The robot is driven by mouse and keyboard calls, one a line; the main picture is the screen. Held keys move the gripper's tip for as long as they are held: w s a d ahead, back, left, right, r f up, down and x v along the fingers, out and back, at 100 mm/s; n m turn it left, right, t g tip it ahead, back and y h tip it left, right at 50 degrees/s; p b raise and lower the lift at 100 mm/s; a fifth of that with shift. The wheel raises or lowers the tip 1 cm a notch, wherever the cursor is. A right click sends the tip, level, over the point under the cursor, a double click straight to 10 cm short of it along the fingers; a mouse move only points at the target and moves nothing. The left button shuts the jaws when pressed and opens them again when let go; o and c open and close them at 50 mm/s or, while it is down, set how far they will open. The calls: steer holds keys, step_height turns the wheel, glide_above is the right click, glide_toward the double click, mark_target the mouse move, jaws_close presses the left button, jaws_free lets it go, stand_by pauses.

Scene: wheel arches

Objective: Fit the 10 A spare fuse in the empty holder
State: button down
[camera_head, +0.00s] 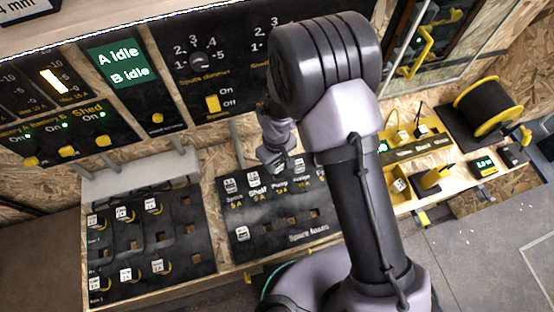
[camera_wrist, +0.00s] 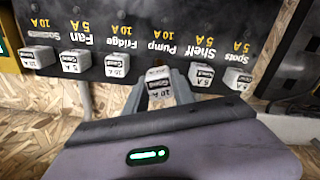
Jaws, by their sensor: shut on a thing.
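My gripper (camera_wrist: 158,95) is shut on a pale fuse (camera_wrist: 158,86) marked 10 A in the wrist view. The fuse lies just below the Pump 10 A label on the black fuse panel (camera_wrist: 135,20). The held fuse and fingers hide the Pump holder, so I cannot tell whether the fuse is seated in it or in front of it. Fuses stand under the neighbouring labels, Shelf (camera_wrist: 202,75) and Fridge (camera_wrist: 117,66). In the head view my gripper (camera_head: 279,166) is at the panel's upper row, partly behind my arm.
The lower Spare fuses row holds a pale fuse (camera_head: 242,232) at its left, with open slots (camera_head: 291,220) to the right. A second black panel (camera_head: 150,245) with several fuses lies to the left. A yellow cable reel (camera_head: 488,105) is far right.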

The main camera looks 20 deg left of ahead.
steer(key=shift+f+b, duration=0.75)
steer(key=shift+f, duration=0.6)
steer(key=shift+f, duration=0.15)
steer(key=shift+f+b, duration=0.65)
steer(key=shift+b, duration=0.2)
steer(key=shift+f+b, duration=0.65)
steer(key=shift+f, duration=0.15)
steer(key=c, duration=1)
jaws_free()
steer(key=shift+o, duration=0.6)
